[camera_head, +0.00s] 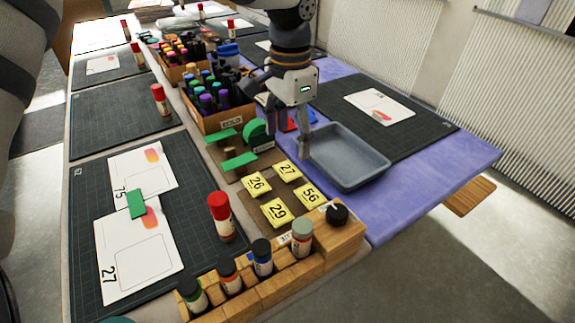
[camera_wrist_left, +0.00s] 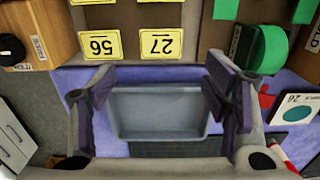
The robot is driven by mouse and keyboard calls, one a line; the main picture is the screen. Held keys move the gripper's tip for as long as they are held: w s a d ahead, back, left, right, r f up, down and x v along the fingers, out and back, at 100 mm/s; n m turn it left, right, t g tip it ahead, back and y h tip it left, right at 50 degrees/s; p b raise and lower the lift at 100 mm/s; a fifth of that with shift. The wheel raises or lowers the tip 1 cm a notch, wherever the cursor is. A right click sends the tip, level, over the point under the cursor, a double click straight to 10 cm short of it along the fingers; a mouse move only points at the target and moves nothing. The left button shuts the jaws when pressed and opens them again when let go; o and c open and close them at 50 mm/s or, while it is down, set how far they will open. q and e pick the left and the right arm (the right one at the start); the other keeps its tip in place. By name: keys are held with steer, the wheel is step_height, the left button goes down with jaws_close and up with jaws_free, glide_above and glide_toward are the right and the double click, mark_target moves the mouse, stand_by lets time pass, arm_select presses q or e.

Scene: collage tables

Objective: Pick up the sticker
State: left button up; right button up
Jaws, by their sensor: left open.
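Several yellow square stickers lie on a brown board: 26 (camera_head: 257,184), 27 (camera_head: 287,171), 29 (camera_head: 275,212) and 56 (camera_head: 310,195). The left wrist view shows sticker 56 (camera_wrist_left: 101,44) and sticker 27 (camera_wrist_left: 161,43) along its upper part. Which sticker is meant I cannot tell. My left gripper (camera_head: 287,132) is open and empty, behind the stickers and beside the blue-grey tray (camera_head: 345,160). In the left wrist view its spread fingers (camera_wrist_left: 160,95) frame the tray (camera_wrist_left: 158,113), apart from the stickers. My right gripper is not in view.
Green paper pieces (camera_head: 240,160) and a green tape roll (camera_head: 255,132) lie left of my left gripper. A wooden marker rack (camera_head: 285,275) stands in front of the stickers. Boxes of markers (camera_head: 222,120) stand behind. Cards lie on the dark mat (camera_head: 85,220) at left.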

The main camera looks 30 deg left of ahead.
mark_target(287, 170)
arm_select(q)
steer(key=f, duration=0.5)
steer(key=shift+s+a+f, duration=0.2)
steer(key=shift+s+f, duration=0.1)
steer(key=shift+f, duration=0.05)
steer(key=shift+w+f, duration=0.1)
steer(key=shift+f, duration=0.3)
steer(key=shift+f, duration=0.25)
steer(key=c, duration=0.8)
